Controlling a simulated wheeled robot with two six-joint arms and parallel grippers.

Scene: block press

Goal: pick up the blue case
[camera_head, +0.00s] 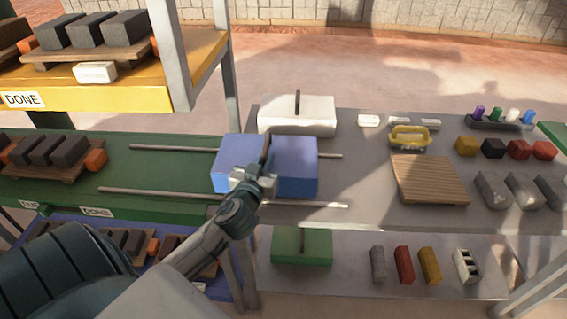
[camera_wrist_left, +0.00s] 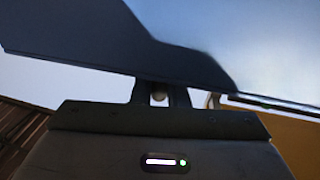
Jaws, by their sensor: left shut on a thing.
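The blue case (camera_head: 296,168) is a box-shaped block in the middle of the head view, lying across the edge between the green surface and the grey table, between two metal rods. My left gripper (camera_head: 266,160) is at the case's middle, shut on it, and the gripper covers part of its top and front. In the left wrist view a large dark and pale blue surface fills the top, close to the gripper; the fingertips are hidden there. I cannot tell whether the case touches the surface below. My right gripper is in neither view.
A white case (camera_head: 298,115) stands behind the blue case. A wooden board (camera_head: 428,180) and a yellow-handled tool (camera_head: 409,137) lie to the right. A green case (camera_head: 301,246) sits on the lower shelf. A yellow shelf (camera_head: 130,97) with a grey post stands at the left.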

